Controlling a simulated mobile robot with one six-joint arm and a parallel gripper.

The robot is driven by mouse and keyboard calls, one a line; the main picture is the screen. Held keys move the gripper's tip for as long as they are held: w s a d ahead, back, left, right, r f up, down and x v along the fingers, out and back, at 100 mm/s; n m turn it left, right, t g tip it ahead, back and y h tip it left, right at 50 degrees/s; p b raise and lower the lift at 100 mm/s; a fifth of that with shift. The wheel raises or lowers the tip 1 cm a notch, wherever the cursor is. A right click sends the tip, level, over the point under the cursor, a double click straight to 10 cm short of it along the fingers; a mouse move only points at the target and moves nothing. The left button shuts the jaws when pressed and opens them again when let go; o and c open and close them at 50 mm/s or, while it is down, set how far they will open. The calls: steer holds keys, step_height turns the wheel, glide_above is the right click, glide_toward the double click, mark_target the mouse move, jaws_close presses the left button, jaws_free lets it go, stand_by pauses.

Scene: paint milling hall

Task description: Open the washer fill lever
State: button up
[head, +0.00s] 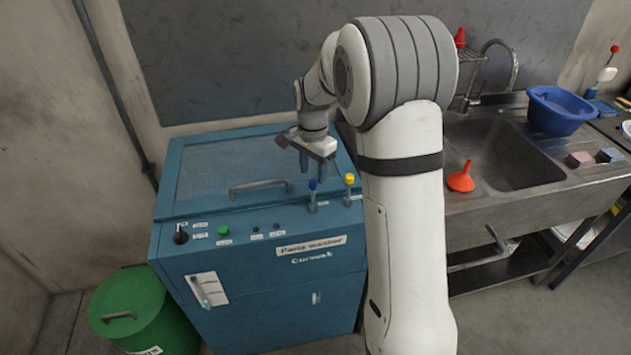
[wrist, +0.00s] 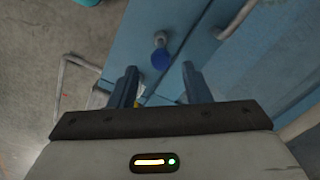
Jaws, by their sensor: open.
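The blue parts washer (head: 265,275) has two small levers on its top front edge, one with a blue knob (head: 312,184) and one with a yellow knob (head: 349,179). Their labels are too small to read, so I cannot tell which is the fill lever. My gripper (head: 312,166) is open above the washer top, just behind the blue knob. In the wrist view the blue knob (wrist: 160,58) shows between and beyond the open fingers, apart from both. A bit of yellow shows near the left finger, partly hidden.
The lid handle (head: 260,186) lies left of the levers. A black selector knob (head: 181,236) and a green button (head: 223,231) are on the front panel. A green bin (head: 140,310) stands at the left. A sink (head: 490,150) with an orange funnel (head: 461,178) is at the right.

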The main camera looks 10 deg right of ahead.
mark_target(313, 191)
step_height(313, 191, down, 8)
steer(key=shift+r+p, duration=0.1)
steer(key=shift+p, duration=0.7)
jaws_close()
